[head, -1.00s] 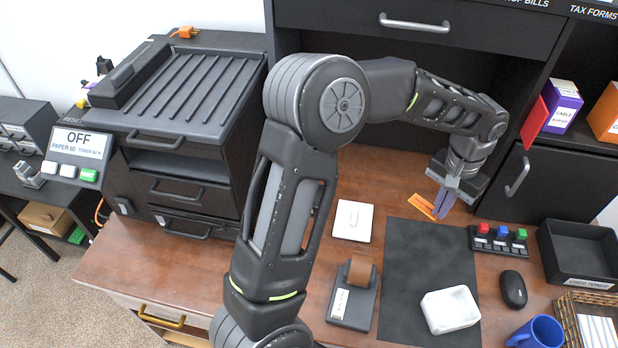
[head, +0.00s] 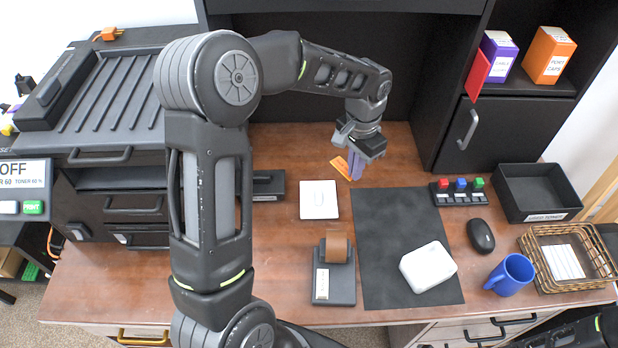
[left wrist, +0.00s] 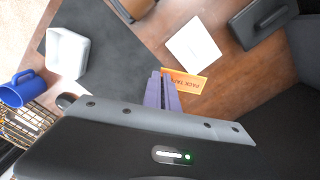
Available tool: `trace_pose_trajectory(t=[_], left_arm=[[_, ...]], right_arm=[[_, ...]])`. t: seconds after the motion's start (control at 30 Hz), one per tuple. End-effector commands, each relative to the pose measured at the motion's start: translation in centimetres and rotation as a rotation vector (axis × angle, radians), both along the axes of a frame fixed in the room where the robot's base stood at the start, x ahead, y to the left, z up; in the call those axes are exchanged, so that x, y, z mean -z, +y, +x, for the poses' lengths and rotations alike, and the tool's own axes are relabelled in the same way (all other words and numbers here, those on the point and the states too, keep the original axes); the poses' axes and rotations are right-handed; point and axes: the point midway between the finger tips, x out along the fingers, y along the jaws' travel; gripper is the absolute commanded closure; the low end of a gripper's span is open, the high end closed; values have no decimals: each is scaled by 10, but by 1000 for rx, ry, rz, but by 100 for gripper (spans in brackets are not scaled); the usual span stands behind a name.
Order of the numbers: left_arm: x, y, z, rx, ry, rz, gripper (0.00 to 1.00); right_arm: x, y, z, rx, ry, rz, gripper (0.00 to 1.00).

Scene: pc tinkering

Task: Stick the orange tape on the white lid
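The orange tape (head: 339,164), a short flat strip, is held between the purple fingers of my left gripper (head: 354,168), at the back of the desk. In the left wrist view the tape (left wrist: 190,83) reads "PACK TAPE" and sticks out to one side of the nearly closed fingers (left wrist: 162,78). A flat white square piece (head: 318,205), which looks like the lid, lies on the desk left of and nearer than the gripper. It also shows in the left wrist view (left wrist: 193,45). The tape is apart from it. My right gripper is not in view.
A white box (head: 428,267) lies on the dark mat (head: 385,225). A tape dispenser (head: 335,285) stands left of the mat. A button block (head: 459,197), black mouse (head: 481,236), blue mug (head: 511,274), wicker basket (head: 545,288) and black tray (head: 538,193) are on the right. The printer (head: 110,100) stands left.

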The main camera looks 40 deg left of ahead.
Motion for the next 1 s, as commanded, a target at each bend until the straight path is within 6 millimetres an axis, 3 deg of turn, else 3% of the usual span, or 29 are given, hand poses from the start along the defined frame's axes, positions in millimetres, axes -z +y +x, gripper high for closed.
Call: trace_pose_trajectory(t=[0.03,0.2,0.37,1.0], left_arm=[[10,18,-8,71,4,0,100],[35,64,-32,362,1,1,100],[49,89,-49,549,1,2,100],[59,94,-53,607,0,3,100]], right_arm=[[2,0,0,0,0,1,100],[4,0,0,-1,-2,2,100],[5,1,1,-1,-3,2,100],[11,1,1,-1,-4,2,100]])
